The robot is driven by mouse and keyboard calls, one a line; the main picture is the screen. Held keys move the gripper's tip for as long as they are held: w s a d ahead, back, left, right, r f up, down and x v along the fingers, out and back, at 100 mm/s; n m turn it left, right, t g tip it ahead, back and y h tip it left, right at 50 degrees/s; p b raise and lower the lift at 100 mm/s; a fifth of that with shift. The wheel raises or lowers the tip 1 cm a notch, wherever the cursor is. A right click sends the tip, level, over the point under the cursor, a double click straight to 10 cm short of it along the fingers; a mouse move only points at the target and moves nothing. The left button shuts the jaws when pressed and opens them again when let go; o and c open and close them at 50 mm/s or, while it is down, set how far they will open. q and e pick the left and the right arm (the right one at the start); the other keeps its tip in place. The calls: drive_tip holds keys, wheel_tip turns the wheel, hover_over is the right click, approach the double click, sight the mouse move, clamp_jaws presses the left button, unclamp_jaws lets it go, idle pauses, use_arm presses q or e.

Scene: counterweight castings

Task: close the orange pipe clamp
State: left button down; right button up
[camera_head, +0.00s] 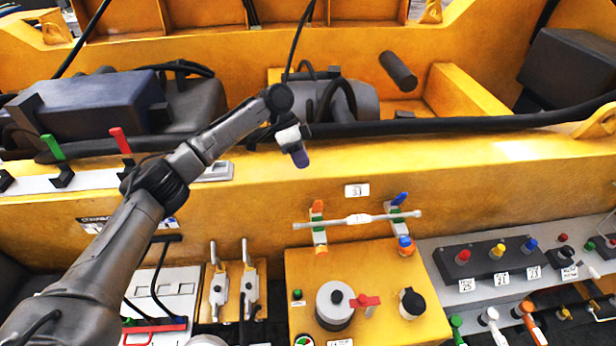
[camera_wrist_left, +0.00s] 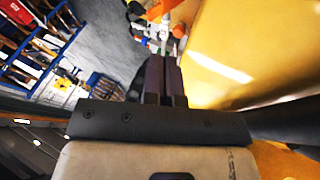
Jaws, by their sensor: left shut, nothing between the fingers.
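The orange pipe clamp (camera_head: 318,210) sits at the left part of a thin horizontal pipe (camera_head: 345,220) on the yellow wall. Its orange part stands up above the pipe, and another orange part shows below the pipe. I cannot tell for sure how far it is open. My left gripper (camera_head: 302,159) has dark purple fingers, shut and empty, up and left of the clamp and apart from it. In the left wrist view the fingers (camera_wrist_left: 163,78) are together. Orange parts show past the fingertips there, but I cannot tell which is the clamp. My right gripper is not in view.
A blue-handled clamp (camera_head: 400,205) sits at the pipe's right part. Below is a yellow box (camera_head: 400,270) with a round grey knob (camera_head: 336,305) and a red handle (camera_head: 366,301). A thick black hose (camera_head: 450,124) runs along the wall's top. The wall between gripper and pipe is clear.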

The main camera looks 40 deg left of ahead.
use_arm(q)
drive_tip(key=p, duration=0.2)
approach(317, 207)
drive_tip(key=x, duration=0.2)
drive_tip(key=w+x, duration=0.1)
drive_tip(key=x, duration=0.2)
drive_tip(key=shift+d, duration=0.3)
drive_tip(key=shift+f, duration=0.1)
drive_tip(key=shift+w+d, duration=0.1)
